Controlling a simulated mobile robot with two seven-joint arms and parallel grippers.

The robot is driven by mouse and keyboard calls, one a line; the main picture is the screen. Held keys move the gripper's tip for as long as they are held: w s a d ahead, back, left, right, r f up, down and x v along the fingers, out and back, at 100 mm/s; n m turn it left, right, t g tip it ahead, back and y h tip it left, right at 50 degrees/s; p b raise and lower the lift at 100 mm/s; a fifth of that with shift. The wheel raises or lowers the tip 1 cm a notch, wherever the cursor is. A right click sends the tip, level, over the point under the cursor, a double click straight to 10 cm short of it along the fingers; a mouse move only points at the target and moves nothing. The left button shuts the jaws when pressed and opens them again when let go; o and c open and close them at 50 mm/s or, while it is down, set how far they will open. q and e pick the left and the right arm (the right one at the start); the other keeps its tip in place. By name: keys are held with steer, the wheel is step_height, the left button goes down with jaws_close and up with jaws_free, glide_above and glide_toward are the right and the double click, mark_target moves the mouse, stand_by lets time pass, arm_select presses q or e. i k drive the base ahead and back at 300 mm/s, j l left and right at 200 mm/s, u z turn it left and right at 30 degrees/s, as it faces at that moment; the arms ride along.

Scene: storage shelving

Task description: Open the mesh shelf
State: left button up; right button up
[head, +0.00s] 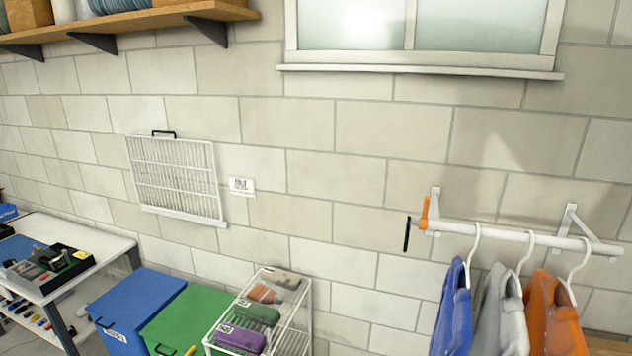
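The white wire mesh shelf (175,178) is on the block wall, left of the middle in the head view. It looks folded up flat against the wall, with a black handle (163,133) at its top edge and a white bar along its bottom edge. Neither of my grippers shows in the head view.
A small white label (241,186) is right of the mesh shelf. Below stand a blue bin (140,300), a green bin (190,318) and a wire rack (303,300) holding several cases. A wall rail (520,236) with hanging clothes is at right; a wooden shelf (130,20) is above.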

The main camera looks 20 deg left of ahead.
mark_target(176, 140)
steer(key=u, duration=1.05)
